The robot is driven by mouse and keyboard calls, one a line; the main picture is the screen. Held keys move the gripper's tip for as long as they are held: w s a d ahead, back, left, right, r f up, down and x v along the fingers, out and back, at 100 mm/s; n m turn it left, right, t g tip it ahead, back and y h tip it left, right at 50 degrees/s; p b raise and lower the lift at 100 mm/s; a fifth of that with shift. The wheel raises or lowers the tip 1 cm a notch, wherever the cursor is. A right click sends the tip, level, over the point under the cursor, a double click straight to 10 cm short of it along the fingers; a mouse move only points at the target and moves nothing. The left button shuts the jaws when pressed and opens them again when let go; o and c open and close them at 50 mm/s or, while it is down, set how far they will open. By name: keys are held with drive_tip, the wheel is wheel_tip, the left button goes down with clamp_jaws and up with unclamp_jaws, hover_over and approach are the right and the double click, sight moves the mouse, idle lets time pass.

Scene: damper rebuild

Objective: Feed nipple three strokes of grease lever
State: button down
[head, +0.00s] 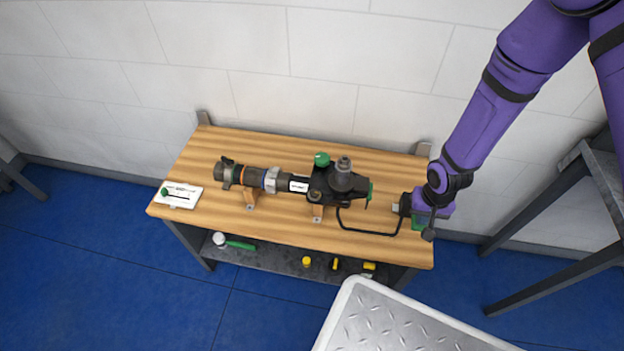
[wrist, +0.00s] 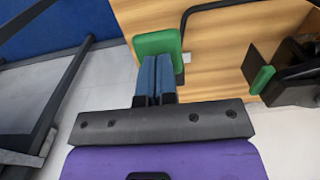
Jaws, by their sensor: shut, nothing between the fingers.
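The grease lever (head: 370,232) is a bent black rod running right from the black damper body (head: 325,186) to a green grip (head: 417,223) at the bench's right end. The green grip also shows in the wrist view (wrist: 158,43). My gripper (head: 408,207) is over the right end of the bench, at the green grip. In the wrist view its blue fingers (wrist: 157,60) are together and empty, their tips at the lower edge of the grip; I cannot tell whether they touch it. The nipple cannot be made out.
The wooden bench (head: 300,228) stands against a white wall. A green knob (head: 322,159) sits on the damper body. A white card (head: 179,195) lies at the bench's left end. Small items lie on the lower shelf (head: 275,258). A metal tread platform (head: 400,325) is in front.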

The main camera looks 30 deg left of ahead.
drive_tip(key=shift+w+f, duration=0.1)
drive_tip(key=shift+f, duration=1.95)
drive_tip(key=shift+r, duration=0.1)
drive_tip(key=shift+r, duration=2.75)
drive_tip(key=shift+r, duration=2.9)
drive_tip(key=shift+r, duration=0.1)
